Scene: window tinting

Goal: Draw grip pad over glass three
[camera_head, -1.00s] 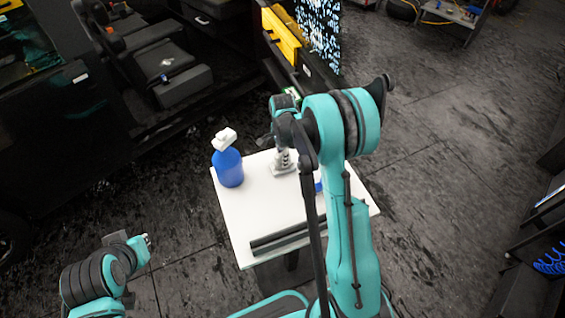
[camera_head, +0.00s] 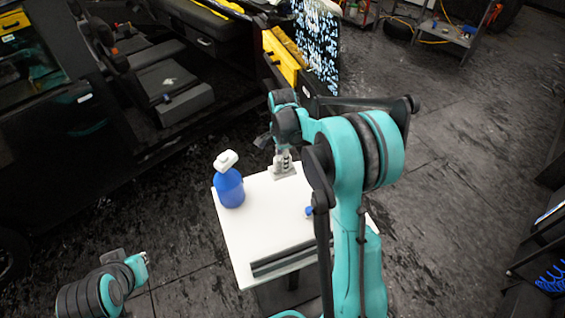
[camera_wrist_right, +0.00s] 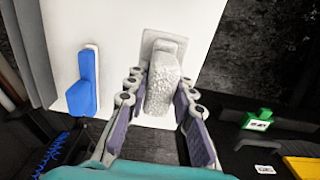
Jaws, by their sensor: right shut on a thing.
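The grip pad (camera_wrist_right: 160,92) is a pale, rough-surfaced block on a whitish grey plate, over the white table top in the right wrist view. My right gripper (camera_wrist_right: 159,87) has a finger on each side of it and is shut on it. In the head view, my right gripper (camera_head: 283,160) is at the table's far edge, pointing down, with the pad mostly hidden. A glass pane (camera_head: 317,45) covered in pale speckles stands upright beyond, on the vehicle door; I see no number on it. My left gripper (camera_head: 140,262) is at lower left, away from the table; its jaws are unclear.
The white table (camera_head: 255,235) holds a blue spray bottle (camera_head: 229,187) at left, a dark strip (camera_head: 285,260) in front and a blue-handled tool (camera_wrist_right: 83,92). The dark vehicle (camera_head: 60,150) stands open at left.

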